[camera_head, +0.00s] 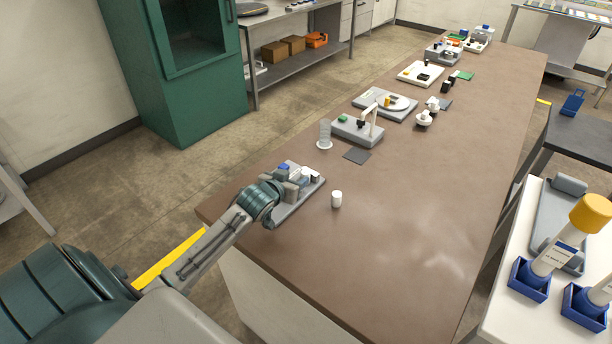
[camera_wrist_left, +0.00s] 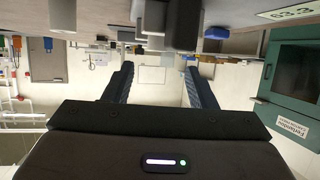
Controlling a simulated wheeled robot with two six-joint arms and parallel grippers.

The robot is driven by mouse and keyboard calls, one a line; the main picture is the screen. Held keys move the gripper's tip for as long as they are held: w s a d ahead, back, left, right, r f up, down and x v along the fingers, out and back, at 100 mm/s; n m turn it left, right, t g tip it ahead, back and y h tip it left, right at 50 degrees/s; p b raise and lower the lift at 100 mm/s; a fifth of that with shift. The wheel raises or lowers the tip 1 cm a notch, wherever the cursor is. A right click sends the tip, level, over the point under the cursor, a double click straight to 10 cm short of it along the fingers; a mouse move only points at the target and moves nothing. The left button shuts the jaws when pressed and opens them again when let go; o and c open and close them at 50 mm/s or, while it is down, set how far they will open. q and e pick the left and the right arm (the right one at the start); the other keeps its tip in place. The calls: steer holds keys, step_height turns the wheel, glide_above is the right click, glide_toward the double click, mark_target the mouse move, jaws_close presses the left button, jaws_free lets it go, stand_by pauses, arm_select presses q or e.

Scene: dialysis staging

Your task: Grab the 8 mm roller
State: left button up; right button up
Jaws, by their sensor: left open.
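My left gripper (camera_head: 296,176) is at the near-left end of the long brown table, over a grey tray (camera_head: 300,204). In the left wrist view its two dark fingers (camera_wrist_left: 160,88) are spread apart with nothing between them. Small white and blue parts (camera_head: 305,174) show at the tray, partly hidden by the gripper. A small white cylinder (camera_head: 336,199) stands upright on the table just right of the tray. No size marking is readable, so I cannot tell which part is the 8 mm roller. My right gripper is not in view.
A ribbed pale cylinder (camera_head: 324,136) on a round base and a grey device with an arched arm (camera_head: 358,128) stand farther along the brown table (camera_head: 400,220). More devices line its far end. The near right of the table is clear.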

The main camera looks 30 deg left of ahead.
mark_target(303, 175)
arm_select(q)
steer(key=shift+w+f, duration=0.15)
steer(key=shift+w, duration=0.15)
steer(key=x, duration=0.2)
steer(key=p+x, duration=0.1)
steer(key=x, duration=0.1)
steer(key=shift+d+f, duration=0.15)
steer(key=shift+f, duration=0.05)
steer(key=shift+w+f, duration=0.3)
steer(key=shift+w, duration=0.2)
jaws_close()
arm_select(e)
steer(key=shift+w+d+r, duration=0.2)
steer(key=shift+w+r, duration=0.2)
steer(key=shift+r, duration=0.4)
